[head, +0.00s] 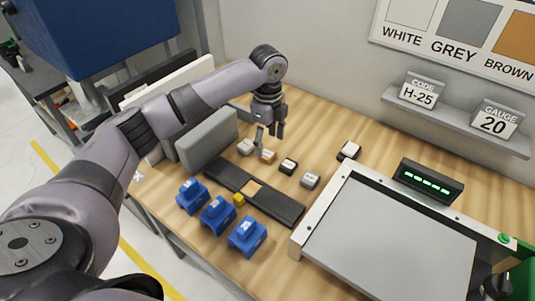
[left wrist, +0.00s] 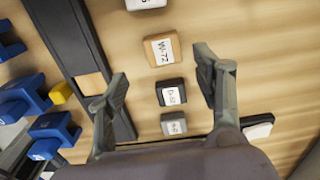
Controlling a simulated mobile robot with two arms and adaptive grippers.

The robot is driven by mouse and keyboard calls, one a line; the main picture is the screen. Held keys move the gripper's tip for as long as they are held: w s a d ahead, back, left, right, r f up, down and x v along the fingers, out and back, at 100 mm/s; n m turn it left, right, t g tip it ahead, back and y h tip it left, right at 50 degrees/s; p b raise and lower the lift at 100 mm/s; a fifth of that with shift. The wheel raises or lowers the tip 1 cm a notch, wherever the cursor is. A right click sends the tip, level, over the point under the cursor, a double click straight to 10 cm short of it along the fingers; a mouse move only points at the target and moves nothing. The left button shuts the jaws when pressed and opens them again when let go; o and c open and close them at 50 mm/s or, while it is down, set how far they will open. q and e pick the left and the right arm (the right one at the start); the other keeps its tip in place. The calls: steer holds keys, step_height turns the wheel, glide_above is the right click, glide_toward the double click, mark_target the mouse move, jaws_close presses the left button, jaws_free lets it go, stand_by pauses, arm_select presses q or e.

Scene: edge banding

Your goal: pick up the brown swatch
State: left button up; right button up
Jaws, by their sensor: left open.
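The brown swatch (head: 268,157) is a small tan-brown block lying on the wooden table in a row of swatches. In the left wrist view the brown swatch (left wrist: 160,47) shows a white label that seems to read W-72. My left gripper (head: 270,135) is open and empty, pointing down above the row, close to the brown swatch. In the left wrist view its spread fingers (left wrist: 162,72) stand either side of the row, with the brown swatch just beyond the tips. My right gripper does not show.
A white swatch (head: 246,146), a black swatch (head: 288,166) and a grey swatch (head: 310,180) share the row. A white-topped block (head: 348,150) lies apart. A dark strip (head: 285,207), blue blocks (head: 217,215) and a yellow cube (head: 239,199) lie in front. A framed grey panel (head: 390,240) stands right.

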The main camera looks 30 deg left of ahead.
mark_target(269, 154)
arm_select(q)
steer(key=f, duration=0.1)
steer(key=f+p, duration=0.1)
steer(key=f, duration=0.3)
steer(key=shift+w+f, duration=0.1)
steer(key=shift+w, duration=0.15)
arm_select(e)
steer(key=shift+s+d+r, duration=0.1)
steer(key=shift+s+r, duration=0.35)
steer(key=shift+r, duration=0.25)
arm_select(q)
steer(key=c, duration=1)
